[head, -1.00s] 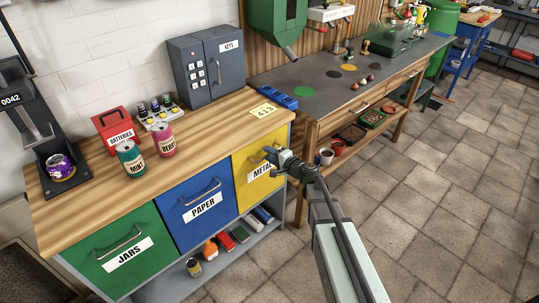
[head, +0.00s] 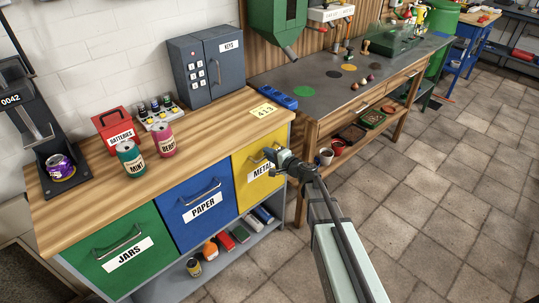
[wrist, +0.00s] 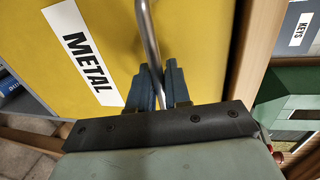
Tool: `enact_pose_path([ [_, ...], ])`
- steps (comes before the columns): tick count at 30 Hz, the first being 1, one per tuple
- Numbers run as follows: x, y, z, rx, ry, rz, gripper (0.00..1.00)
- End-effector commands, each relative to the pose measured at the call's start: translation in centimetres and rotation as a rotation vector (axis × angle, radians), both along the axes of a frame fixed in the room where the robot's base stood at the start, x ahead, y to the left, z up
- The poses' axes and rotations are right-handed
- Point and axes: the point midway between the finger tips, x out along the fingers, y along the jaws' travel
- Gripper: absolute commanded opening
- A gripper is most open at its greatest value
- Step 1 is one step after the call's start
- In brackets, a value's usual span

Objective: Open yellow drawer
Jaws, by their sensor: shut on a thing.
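The yellow drawer (head: 251,184), labelled METAL, is at the right end of the wooden-topped bench. Its front looks flush with the blue drawer beside it, so it appears closed. It fills much of the wrist view (wrist: 185,30). Its metal bar handle (wrist: 149,35) runs down between my gripper's fingers. My gripper (head: 275,155) is at the handle, and in the wrist view its two dark blue fingers (wrist: 159,85) are shut on the bar from both sides. My arm hides part of the drawer's right side in the head view.
The blue PAPER drawer (head: 194,208) and green JARS drawer (head: 117,252) are to the left, both closed. Cans and a red battery box (head: 117,128) stand on the bench top (head: 215,128). A second workbench (head: 335,100) stands to the right. The tiled floor (head: 430,200) in front is clear.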

Motion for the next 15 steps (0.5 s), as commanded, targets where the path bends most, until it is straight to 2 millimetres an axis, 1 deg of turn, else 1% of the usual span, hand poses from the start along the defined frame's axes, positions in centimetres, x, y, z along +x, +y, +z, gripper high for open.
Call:
enact_pose_path([
  [9, -0.3, -0.2, 0.0, 0.000, 0.000, 0.000, 0.00],
  [13, -1.5, -1.2, 0.0, 0.001, 0.001, 0.000, 0.00],
  [15, -2.5, -2.2, 0.1, 0.000, 0.002, -0.002, 0.00],
])
